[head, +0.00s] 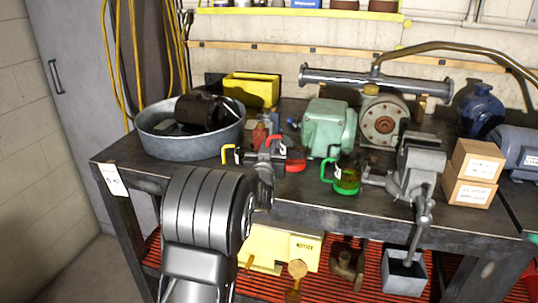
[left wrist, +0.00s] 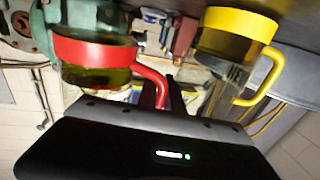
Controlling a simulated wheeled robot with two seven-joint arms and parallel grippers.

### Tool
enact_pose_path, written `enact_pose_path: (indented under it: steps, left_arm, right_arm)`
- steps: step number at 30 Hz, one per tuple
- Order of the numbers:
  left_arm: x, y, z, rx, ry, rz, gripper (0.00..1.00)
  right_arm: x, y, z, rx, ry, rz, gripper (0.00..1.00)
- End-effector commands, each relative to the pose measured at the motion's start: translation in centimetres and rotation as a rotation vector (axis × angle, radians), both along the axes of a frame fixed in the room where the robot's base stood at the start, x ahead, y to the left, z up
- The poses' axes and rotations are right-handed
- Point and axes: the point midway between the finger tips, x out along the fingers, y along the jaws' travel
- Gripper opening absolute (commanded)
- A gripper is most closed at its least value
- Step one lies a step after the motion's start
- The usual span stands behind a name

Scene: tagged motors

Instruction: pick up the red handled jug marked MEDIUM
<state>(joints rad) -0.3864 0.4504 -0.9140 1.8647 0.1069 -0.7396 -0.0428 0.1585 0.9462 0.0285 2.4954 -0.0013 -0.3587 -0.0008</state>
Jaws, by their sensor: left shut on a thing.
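The red handled jug (head: 294,160) is on the workbench side nearest me, beyond my left gripper (head: 268,155) in the head view. Its red rim band, clear body and curved handle show in the left wrist view (left wrist: 95,52), where the picture is upside down. My left gripper is shut on the red handle, its dark fingers (left wrist: 163,93) around it. No MEDIUM mark is readable. I cannot tell whether the jug touches the bench. A yellow handled jug (left wrist: 237,38) is close by, partly hidden by my arm in the head view. My right gripper is not in view.
A green handled jug (head: 346,180) stands right of the red one, near the vise (head: 415,165). A metal tub (head: 190,142) with a dark motor is at left. A green pump (head: 328,126) stands behind. Cardboard boxes (head: 470,172) are at right.

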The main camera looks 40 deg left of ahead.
Motion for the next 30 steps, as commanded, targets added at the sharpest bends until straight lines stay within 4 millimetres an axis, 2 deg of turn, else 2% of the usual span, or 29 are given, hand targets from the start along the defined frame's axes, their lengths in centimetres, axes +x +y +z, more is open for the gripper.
enact_pose_path:
  steps: [3, 13, 30]
  left_arm:
    - [0.0, 0.1, 1.5, 0.000, -0.006, 0.001, 0.00]
    - [0.0, 0.0, 4.0, 0.000, -0.004, 0.001, 0.00]
    - [0.0, 0.0, 4.9, 0.000, -0.002, 0.000, 0.00]
  right_arm:
    - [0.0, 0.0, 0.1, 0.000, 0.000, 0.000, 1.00]
    - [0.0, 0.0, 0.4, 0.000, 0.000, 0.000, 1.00]
    - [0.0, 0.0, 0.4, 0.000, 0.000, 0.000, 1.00]
